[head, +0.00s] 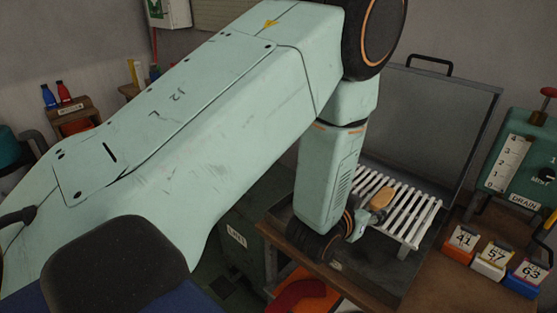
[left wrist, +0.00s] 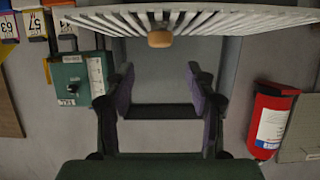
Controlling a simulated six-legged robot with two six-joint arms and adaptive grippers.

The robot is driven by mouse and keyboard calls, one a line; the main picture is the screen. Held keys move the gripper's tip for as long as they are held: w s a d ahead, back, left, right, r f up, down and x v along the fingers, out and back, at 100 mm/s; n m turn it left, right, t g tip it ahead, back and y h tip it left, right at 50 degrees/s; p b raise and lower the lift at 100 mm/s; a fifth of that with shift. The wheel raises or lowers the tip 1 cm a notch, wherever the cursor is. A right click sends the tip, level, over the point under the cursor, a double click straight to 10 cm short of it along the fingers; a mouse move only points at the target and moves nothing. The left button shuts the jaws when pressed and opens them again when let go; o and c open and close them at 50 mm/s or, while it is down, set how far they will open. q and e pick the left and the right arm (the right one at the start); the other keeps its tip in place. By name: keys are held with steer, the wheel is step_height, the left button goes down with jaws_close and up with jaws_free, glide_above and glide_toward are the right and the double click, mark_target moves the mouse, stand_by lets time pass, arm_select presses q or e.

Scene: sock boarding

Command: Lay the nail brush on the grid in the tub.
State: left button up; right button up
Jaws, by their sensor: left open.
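The nail brush (head: 382,198), a small tan oval block, lies on the white slatted grid (head: 425,205) in the tub (head: 385,270). My left gripper (head: 357,222) is at the grid's left side, partly hidden by my own arm. In the left wrist view the two fingers of my left gripper (left wrist: 160,88) stand wide apart with nothing between them. The brush (left wrist: 160,39) shows there beyond the fingertips, apart from them, against the grid (left wrist: 225,20). My right gripper is not in view.
The tub's grey lid (head: 455,110) stands open behind the grid. A green drain box (head: 515,160) and several numbered blocks (head: 492,258) stand to the right. A red extinguisher (left wrist: 270,120) hangs on the wall in the left wrist view. My left arm covers much of the head view.

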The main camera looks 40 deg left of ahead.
arm_select(q)
steer(key=s+f+g, duration=0.1)
steer(key=s+f, duration=0.1)
steer(key=f, duration=0.1)
steer(key=s+a+f+g, duration=0.1)
steer(key=s+f, duration=0.2)
steer(key=s+f+g, duration=0.1)
steer(key=s+f, duration=0.2)
steer(key=shift+a+g, duration=0.2)
steer(key=shift+g, duration=0.2)
steer(key=s+f+g, duration=0.3)
steer(key=s, duration=0.6)
steer(key=s+a+f+g, duration=0.1)
steer(key=s+f+g, duration=0.2)
steer(key=s, duration=0.7)
steer(key=s+f+g, duration=0.4)
steer(key=s+f, duration=0.1)
steer(key=s, duration=0.5)
steer(key=shift+a+n, duration=0.25)
steer(key=shift+n, duration=0.15)
step_height(320, 180, down, 6)
steer(key=b, duration=0.5)
steer(key=shift+w+r+b, duration=0.1)
steer(key=shift+r+b, duration=0.15)
steer(key=shift+b, duration=0.05)
